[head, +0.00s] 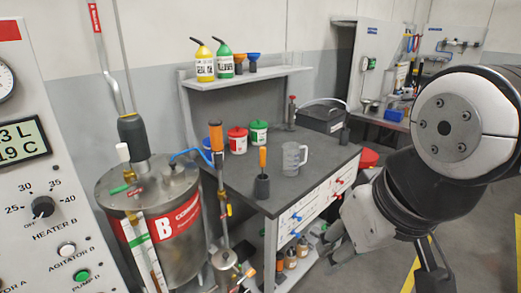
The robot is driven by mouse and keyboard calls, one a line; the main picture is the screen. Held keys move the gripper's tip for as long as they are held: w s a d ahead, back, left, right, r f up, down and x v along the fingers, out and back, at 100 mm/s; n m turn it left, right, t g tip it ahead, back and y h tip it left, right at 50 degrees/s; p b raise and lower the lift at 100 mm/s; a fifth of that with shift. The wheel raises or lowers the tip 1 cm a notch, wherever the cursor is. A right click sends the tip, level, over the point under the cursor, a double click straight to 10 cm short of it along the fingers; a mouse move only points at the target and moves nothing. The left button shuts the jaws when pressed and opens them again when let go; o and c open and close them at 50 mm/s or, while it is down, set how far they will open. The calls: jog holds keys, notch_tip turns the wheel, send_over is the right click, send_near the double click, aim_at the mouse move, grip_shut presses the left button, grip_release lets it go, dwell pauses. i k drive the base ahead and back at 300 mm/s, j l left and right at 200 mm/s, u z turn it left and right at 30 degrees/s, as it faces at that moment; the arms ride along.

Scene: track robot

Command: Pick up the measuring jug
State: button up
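The measuring jug (293,158) is clear and greyish, with a handle on its right side. It stands upright on the dark top of the workbench (240,178), near the edge above the drawers. My arm fills the right side of the head view. What looks like a dark part of my gripper (433,268) points down near the bottom edge, to the right of and apart from the jug. Its fingertips do not show clearly.
A dark holder (262,187) with an orange-handled tool stands left of the jug. Red (237,140) and green (259,133) tubs and a black box (320,116) stand behind. A steel tank (155,215) with pipes stands left of the bench.

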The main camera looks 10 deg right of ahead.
aim_at(291, 151)
jog(key=z, duration=0.3)
jog(key=i+l+u, duration=0.1)
jog(key=i+l, duration=0.5)
jog(key=i, duration=0.2)
jog(key=i+l+u, duration=0.1)
jog(key=i+l, duration=0.6)
jog(key=i, duration=0.05)
